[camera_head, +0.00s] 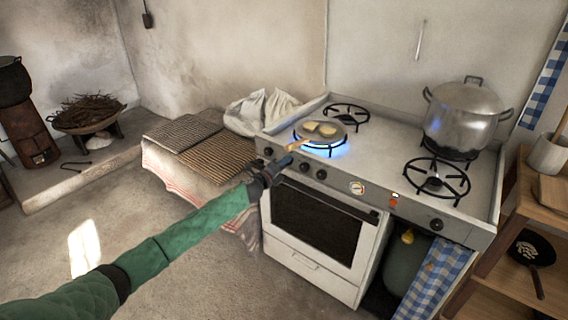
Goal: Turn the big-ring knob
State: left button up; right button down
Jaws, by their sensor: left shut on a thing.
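The white gas stove (385,185) has a row of dark knobs along its front panel. One knob (268,152) shows left of my left gripper (284,162), and two knobs (305,167) show to its right. My left gripper is at the front panel, shut on a knob that its jaws mostly hide. My right gripper is not in view.
A large lidded pot (463,115) stands on the back-right burner. The front-right burner (437,182) is bare. A slatted bench (195,150) with a white cloth bag stands left of the stove. A wooden shelf (510,245) is at right. The floor at front left is clear.

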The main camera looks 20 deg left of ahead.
pick_arm(q)
jog(key=shift+n+p, duration=0.35)
jog(key=shift+n, duration=1.55)
jog(key=shift+p, duration=0.3)
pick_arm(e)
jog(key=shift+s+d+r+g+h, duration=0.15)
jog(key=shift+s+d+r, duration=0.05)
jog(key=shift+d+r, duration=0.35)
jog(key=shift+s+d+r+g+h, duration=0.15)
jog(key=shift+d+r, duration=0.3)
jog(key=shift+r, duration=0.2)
pick_arm(q)
jog(key=shift+a, duration=0.1)
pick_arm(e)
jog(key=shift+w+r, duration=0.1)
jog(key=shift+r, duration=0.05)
pick_arm(q)
jog(key=o, duration=1)
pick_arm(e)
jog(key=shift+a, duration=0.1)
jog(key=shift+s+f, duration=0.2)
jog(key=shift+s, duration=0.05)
